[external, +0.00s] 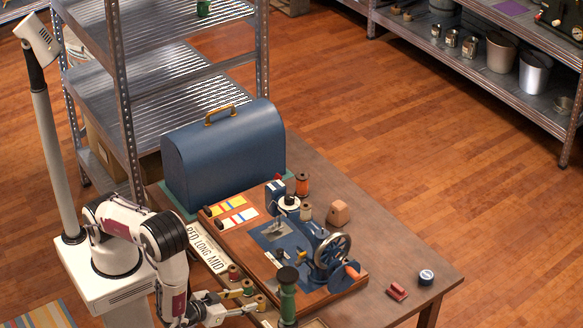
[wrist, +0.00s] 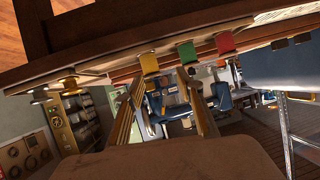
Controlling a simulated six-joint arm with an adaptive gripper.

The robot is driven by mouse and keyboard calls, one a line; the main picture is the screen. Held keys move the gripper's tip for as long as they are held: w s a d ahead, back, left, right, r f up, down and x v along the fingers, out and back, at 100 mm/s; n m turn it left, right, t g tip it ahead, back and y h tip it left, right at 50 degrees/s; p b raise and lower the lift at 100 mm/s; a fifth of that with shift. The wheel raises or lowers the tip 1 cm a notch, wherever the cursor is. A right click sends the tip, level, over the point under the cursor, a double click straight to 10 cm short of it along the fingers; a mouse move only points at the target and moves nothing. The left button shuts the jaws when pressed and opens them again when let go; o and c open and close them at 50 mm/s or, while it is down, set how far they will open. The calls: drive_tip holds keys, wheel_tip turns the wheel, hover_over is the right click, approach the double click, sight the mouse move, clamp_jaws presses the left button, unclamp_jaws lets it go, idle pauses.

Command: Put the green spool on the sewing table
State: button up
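A small green spool (wrist: 187,52) sits in a row between a yellow spool (wrist: 149,62) and a red spool (wrist: 224,41), along the edge of the sewing table (external: 395,240). The row also shows in the external view, with the red spool (external: 234,272) farthest back. My gripper (wrist: 163,88) is open; its two fingers reach toward the row, the right fingertip close below the green spool. Nothing shows held. In the external view my gripper (external: 234,303) is low at the table's left front edge. Contact with the spools cannot be told.
A sewing machine (external: 333,248) stands on its wooden base near the row. A tall green piece with a dark top (external: 287,300) stands close to my gripper. A blue domed case (external: 222,160) and metal shelves (external: 165,85) are behind. The table's right part is mostly clear.

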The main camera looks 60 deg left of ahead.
sight(247, 282)
drive_tip(key=a+n, duration=0.1)
drive_tip(key=a+n+y, duration=0.1)
drive_tip(key=a, duration=0.1)
drive_tip(key=a+r+n+y, duration=0.1)
drive_tip(key=shift+s+a+r, duration=0.1)
drive_tip(key=shift+s+a, duration=0.1)
drive_tip(key=shift+s, duration=0.1)
drive_tip(key=shift+w, duration=0.1)
drive_tip(key=shift+x, duration=1.25)
drive_tip(key=shift+a, duration=0.1)
drive_tip(key=shift+w+a+f, duration=0.35)
drive_tip(key=shift+w+f, duration=0.05)
drive_tip(key=shift+w, duration=0.2)
drive_tip(key=shift+w+a+f, duration=0.35)
drive_tip(key=shift+w+f, duration=0.05)
drive_tip(key=shift+w, duration=0.15)
drive_tip(key=shift+x, duration=1.05)
